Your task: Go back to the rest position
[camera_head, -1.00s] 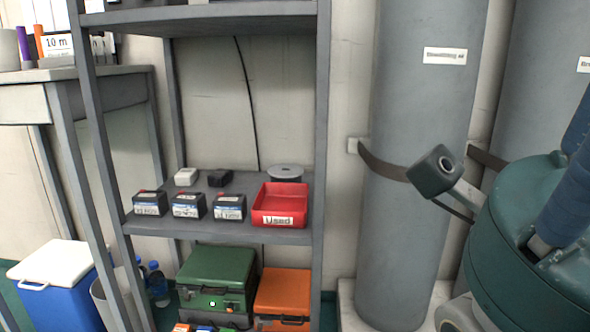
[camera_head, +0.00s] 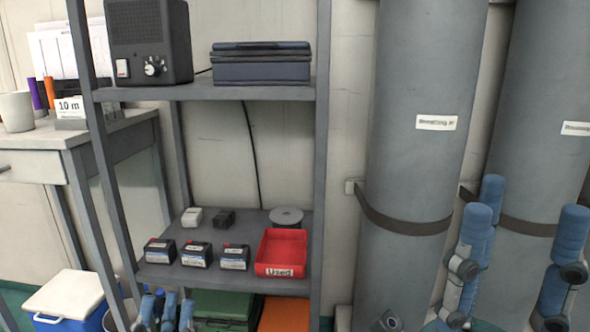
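My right gripper (camera_head: 522,235) is at the lower right, in front of the grey cylinders. Its blue fingers stand upright and well apart, with nothing between them. My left gripper (camera_head: 167,306) shows small at the bottom edge on the left, in front of the lower shelf area. Its blue fingers also point up with gaps between them and hold nothing that I can see. The palms of both grippers are mostly cut off by the bottom edge.
A grey shelf rack (camera_head: 270,92) holds a red "Used" bin (camera_head: 282,252), several dark boxes (camera_head: 196,255) and a blue case (camera_head: 262,66). Below stand a green case (camera_head: 222,306) and a cooler (camera_head: 72,292). Large grey cylinders (camera_head: 425,80) stand at right; a desk (camera_head: 60,140) is at left.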

